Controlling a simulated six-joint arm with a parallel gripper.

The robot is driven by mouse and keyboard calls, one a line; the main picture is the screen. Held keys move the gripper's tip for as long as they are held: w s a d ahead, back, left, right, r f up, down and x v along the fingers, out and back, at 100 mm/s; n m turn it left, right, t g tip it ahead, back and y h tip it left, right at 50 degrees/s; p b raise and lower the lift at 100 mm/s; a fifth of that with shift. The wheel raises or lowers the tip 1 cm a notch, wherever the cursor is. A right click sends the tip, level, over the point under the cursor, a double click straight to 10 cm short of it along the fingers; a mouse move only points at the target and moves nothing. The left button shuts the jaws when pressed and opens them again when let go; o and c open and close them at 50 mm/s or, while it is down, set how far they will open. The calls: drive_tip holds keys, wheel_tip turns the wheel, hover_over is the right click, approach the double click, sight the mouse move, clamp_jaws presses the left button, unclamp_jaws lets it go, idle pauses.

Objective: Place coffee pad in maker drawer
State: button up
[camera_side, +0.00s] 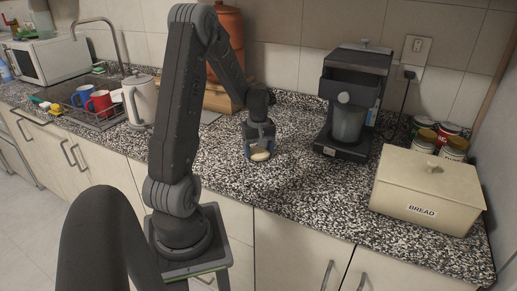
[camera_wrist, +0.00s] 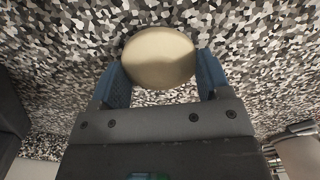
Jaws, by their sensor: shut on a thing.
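The coffee pad (camera_side: 260,155) is a small round cream disc. It also shows in the wrist view (camera_wrist: 158,57), between the two blue fingertips. My gripper (camera_side: 260,149) is shut on the pad, low over the granite counter, left of the coffee maker; I cannot tell whether the pad touches the counter. The black coffee maker (camera_side: 359,83) stands at the back right of the counter. Its upper drawer (camera_side: 352,88) appears pulled out toward the front, with a round light knob (camera_side: 344,98). A glass jug (camera_side: 347,122) sits below it. The drawer's inside is mostly hidden.
A cream bread box (camera_side: 428,189) stands at the front right, with several cans (camera_side: 438,137) behind it. A kettle (camera_side: 140,101), a rack with mugs (camera_side: 99,102) and an orange canister (camera_side: 228,35) are on the left. Counter between my gripper and the maker is clear.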

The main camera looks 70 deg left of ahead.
sight(259, 150)
drive_tip(key=o, duration=0.9)
drive_tip(key=shift+f, duration=0.1)
wheel_tip(259, 150, up, 12)
drive_tip(key=d+r+m+t, duration=0.1)
drive_tip(key=d+m, duration=0.3)
drive_tip(key=d, duration=0.4)
drive_tip(key=s+d+r+m+t, duration=0.1)
drive_tip(key=d+r+m, duration=0.3)
drive_tip(key=d, duration=0.5)
drive_tip(key=d+r+m+t+y, duration=0.1)
drive_tip(key=d+r+m+t, duration=0.1)
drive_tip(key=d+m, duration=0.3)
drive_tip(key=shift+s+d+r, duration=0.1)
drive_tip(key=shift+d+r, duration=0.05)
drive_tip(key=shift+d, duration=0.75)
drive_tip(key=shift+s+d+r, duration=0.1)
drive_tip(key=shift+d, duration=0.8)
drive_tip(key=shift+o, duration=0.3)
drive_tip(key=s+d+m+t+h, duration=0.1)
drive_tip(key=s+d+m, duration=0.3)
drive_tip(key=d+m, duration=0.1)
drive_tip(key=shift+s+d+t, duration=0.25)
drive_tip(key=shift+d+t, duration=0.05)
drive_tip(key=shift+d, duration=0.1)
